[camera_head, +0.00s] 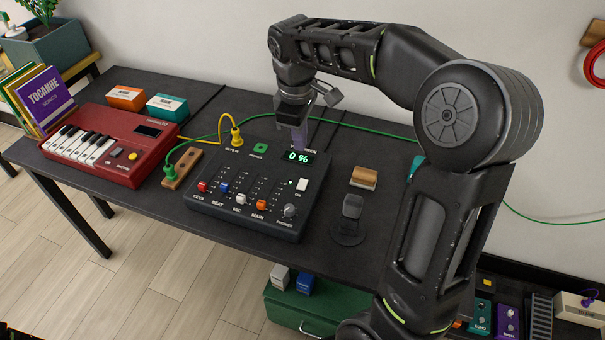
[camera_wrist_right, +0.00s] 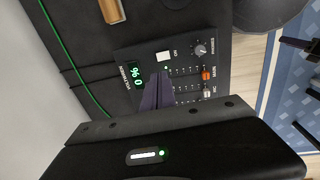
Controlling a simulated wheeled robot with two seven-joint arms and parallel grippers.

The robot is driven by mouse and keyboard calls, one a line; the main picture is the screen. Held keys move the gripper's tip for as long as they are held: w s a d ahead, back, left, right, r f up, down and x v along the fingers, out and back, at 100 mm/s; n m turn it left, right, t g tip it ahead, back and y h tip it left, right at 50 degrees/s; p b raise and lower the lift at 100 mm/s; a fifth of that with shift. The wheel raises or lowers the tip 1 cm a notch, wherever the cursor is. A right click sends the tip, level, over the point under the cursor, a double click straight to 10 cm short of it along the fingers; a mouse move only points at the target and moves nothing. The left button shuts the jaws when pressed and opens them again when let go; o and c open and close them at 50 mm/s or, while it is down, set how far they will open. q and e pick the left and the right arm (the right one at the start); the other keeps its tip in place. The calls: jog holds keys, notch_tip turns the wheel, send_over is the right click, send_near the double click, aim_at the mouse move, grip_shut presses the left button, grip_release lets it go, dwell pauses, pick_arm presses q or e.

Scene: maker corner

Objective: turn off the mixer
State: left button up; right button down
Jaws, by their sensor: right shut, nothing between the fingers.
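The dark mixer (camera_head: 250,207) lies on the black table, with its display (camera_head: 298,156) reading 0 %. Its white switch (camera_head: 301,186) marked ON sits at the right side, with a small lit green light beside it. The switch also shows in the right wrist view (camera_wrist_right: 163,57), close to the fingertips. The red, blue, white and orange fader caps sit towards the near edge, beside a grey PHONES knob (camera_head: 289,210). My right gripper (camera_head: 301,142) is shut and empty, pointing down over the mixer's far right part, by the display. Contact with the mixer cannot be told. My left gripper is not in view.
A red keyboard (camera_head: 105,150) stands left of the mixer, and a wooden socket block (camera_head: 181,169) lies between them.

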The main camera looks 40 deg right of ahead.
aim_at(303, 181)
jog(key=f, duration=0.4)
jog(key=d+f, duration=0.1)
jog(key=f, duration=0.4)
jog(key=w+f, duration=0.1)
jog(key=f, duration=0.3)
jog(key=shift+d+f+p, duration=0.15)
jog(key=shift+d+p, duration=0.05)
jog(key=shift+p, duration=0.1)
